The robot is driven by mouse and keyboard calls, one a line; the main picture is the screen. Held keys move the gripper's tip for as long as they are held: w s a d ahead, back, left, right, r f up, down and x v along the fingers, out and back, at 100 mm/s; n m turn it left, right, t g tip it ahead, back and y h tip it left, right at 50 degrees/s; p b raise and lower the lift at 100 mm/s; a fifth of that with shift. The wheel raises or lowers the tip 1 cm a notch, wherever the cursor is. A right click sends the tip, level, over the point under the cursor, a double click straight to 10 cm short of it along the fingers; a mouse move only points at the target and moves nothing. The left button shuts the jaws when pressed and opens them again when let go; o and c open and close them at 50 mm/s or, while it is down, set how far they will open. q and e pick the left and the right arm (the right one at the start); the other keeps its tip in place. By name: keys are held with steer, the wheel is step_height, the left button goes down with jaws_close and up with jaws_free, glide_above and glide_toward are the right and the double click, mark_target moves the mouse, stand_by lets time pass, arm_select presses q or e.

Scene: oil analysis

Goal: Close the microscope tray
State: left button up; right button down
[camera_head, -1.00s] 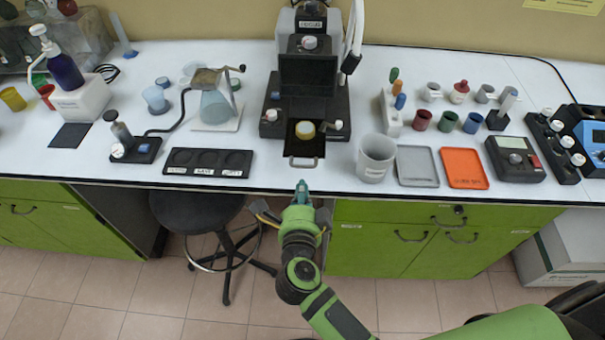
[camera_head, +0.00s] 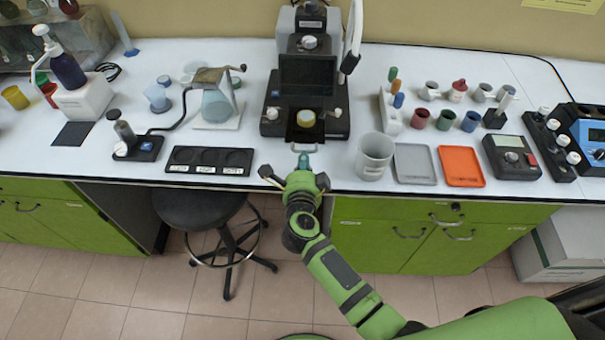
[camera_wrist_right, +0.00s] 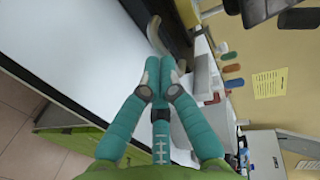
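The microscope (camera_head: 307,75) stands at the back centre of the bench. Its dark tray (camera_head: 291,131) sticks out a little at the front, with a metal handle (camera_head: 303,147) and a round yellowish dish (camera_head: 306,118) on it. My right gripper (camera_head: 304,158) is at the bench's front edge, directly in front of the handle. In the right wrist view its teal fingers (camera_wrist_right: 159,64) are together, with nothing seen between them. A curved grey piece, apparently the handle (camera_wrist_right: 154,36), is just beyond the tips; contact is unclear. My left gripper is not in view.
A grey beaker (camera_head: 374,156), a grey tray (camera_head: 414,178) and an orange tray (camera_head: 461,180) are to the right. A black three-well holder (camera_head: 208,170) lies to the left. A stool (camera_head: 200,205) stands below the bench.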

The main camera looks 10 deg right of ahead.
mark_target(305, 137)
steer(key=x, duration=0.2)
steer(key=r+x, duration=0.1)
steer(key=x, duration=0.5)
steer(key=shift+w+d+r, duration=0.2)
steer(key=shift+w+r, duration=0.05)
steer(key=shift+r, duration=0.25)
